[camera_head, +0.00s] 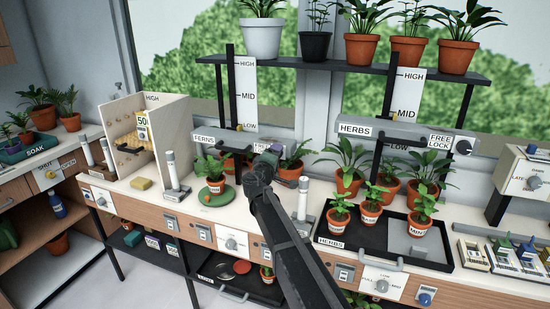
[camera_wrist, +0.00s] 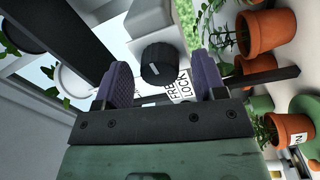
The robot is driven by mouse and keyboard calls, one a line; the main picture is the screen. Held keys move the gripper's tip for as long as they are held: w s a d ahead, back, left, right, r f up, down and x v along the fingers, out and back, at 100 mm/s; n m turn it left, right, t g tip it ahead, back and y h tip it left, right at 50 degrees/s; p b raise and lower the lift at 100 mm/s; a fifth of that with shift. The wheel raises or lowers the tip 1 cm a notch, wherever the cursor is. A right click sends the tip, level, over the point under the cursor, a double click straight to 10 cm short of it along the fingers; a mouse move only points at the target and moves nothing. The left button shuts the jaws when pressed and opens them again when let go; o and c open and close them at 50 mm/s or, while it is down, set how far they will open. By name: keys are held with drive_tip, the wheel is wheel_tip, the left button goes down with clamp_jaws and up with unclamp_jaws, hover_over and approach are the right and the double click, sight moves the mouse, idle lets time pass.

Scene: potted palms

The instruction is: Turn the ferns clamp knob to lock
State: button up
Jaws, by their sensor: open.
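The ferns clamp bar (camera_head: 232,145) is a grey bar labelled FERNS, on a black post with a LOW–MID–HIGH scale. In the wrist view its black round knob (camera_wrist: 158,64) sits beside a FREE/LOCK label (camera_wrist: 178,87), partly covered. My gripper (camera_wrist: 160,68) is open, with one purple finger on each side of the knob; I cannot tell whether they touch it. In the head view my gripper (camera_head: 264,166) is in front of the bar's right end and hides most of the knob. The knob's pointer direction is unclear.
A similar HERBS bar (camera_head: 390,134) with its own knob (camera_head: 463,147) is at the right. Potted plants stand close by, including a fern pot (camera_head: 290,168) behind my gripper and a plant on a green saucer (camera_head: 211,194). A black herbs tray (camera_head: 340,246) is right of my arm.

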drive_tip(key=v, duration=1)
drive_tip(key=shift+s, duration=0.4)
drive_tip(key=s+d+f+m+g+p, duration=0.1)
drive_tip(key=s+d+f+m+g, duration=0.3)
drive_tip(key=s+d+f+g, duration=0.4)
drive_tip(key=s+d+f+m+g+p, duration=0.2)
drive_tip(key=s+d+f+m+g, duration=0.3)
drive_tip(key=s+d, duration=0.55)
drive_tip(key=s+d+r+m+g+y+p, duration=0.1)
drive_tip(key=s+d+m+g+y+p, duration=0.2)
drive_tip(key=s+d, duration=0.6)
drive_tip(key=s+g+y, duration=0.1)
drive_tip(key=s+y, duration=0.1)
drive_tip(key=s, duration=0.1)
drive_tip(key=shift+g, duration=0.4)
drive_tip(key=shift+r, duration=0.15)
